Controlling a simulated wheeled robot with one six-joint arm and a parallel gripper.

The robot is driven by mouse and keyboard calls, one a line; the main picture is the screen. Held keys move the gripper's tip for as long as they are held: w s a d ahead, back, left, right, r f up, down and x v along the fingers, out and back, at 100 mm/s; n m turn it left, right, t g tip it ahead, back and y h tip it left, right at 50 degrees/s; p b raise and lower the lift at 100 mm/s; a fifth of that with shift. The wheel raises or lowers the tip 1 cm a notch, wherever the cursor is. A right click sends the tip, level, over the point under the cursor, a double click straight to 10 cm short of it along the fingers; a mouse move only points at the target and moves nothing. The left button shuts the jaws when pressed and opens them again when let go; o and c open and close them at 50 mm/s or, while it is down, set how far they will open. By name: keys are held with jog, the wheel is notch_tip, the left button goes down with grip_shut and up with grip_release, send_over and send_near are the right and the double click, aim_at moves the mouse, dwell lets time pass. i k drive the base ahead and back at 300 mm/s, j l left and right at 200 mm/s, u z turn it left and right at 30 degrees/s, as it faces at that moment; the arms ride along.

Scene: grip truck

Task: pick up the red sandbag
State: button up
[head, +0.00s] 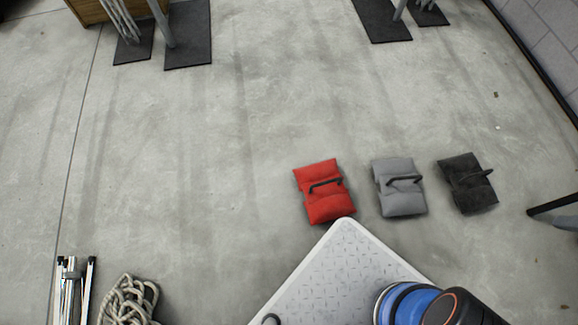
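The red sandbag (324,191) lies on the concrete floor just beyond the far corner of my light grey base top. It has two puffed halves and a dark carry handle across its middle. It is the leftmost of three sandbags in a row, and its whole top shows. My gripper is not in view. Only a blue and black part of my arm shows at the bottom right, apart from the red sandbag.
A grey sandbag (400,199) and a black sandbag (467,194) lie to its right, with small gaps. A coiled rope (127,301) and metal stands (73,290) lie at lower left. Dark mats (188,45) lie far back. The middle floor is clear.

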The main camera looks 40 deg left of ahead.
aim_at(326, 196)
jog(key=u, duration=1.15)
jog(key=z, duration=3.65)
jog(key=l+u, duration=0.15)
jog(key=u, duration=0.3)
jog(key=l+u, duration=0.1)
jog(key=u, duration=0.3)
jog(key=l+u, duration=0.15)
jog(key=u, duration=0.3)
jog(key=l+u, duration=0.1)
jog(key=u, duration=0.35)
jog(key=k+l+u, duration=0.1)
jog(key=u, duration=0.35)
jog(key=l+u, duration=0.1)
jog(key=u, duration=0.65)
jog(key=k+j+u, duration=0.1)
jog(key=u, duration=0.25)
jog(key=j+u, duration=0.1)
jog(key=u, duration=0.2)
jog(key=k+j, duration=0.05)
